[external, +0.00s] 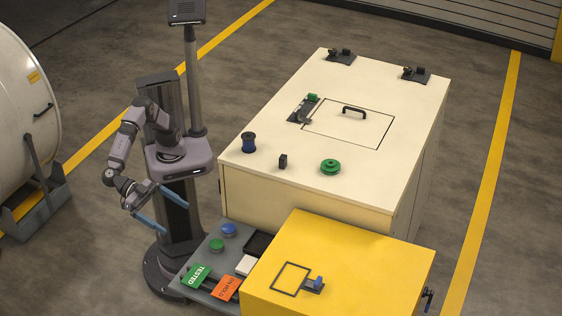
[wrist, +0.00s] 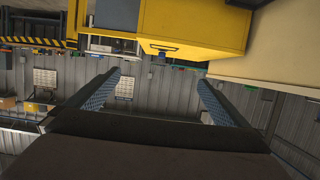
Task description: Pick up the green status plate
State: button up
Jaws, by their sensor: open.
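The green status plate (external: 196,276), lettered TESTED, lies at the front left of the low grey tray table (external: 206,250) in the external view. An orange plate (external: 227,288) lies to its right. My gripper (external: 154,214) hangs in the air beyond and to the left of the green plate, apart from it. Its two blue fingers are spread with nothing between them. In the wrist view my gripper (wrist: 158,82) is also open and empty. I cannot make out the green plate in the wrist view.
A blue button (external: 229,229), a green button (external: 217,245), a white block (external: 246,265) and a black tray (external: 259,244) share the grey surface. A yellow box (external: 350,262) stands right of it, and a large cream cabinet (external: 300,194) behind.

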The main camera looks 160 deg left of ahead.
send_near(195, 275)
jog(key=x, duration=0.3)
jog(key=shift+a, duration=0.1)
jog(key=shift+x, duration=3.65)
jog(key=c, duration=0.9)
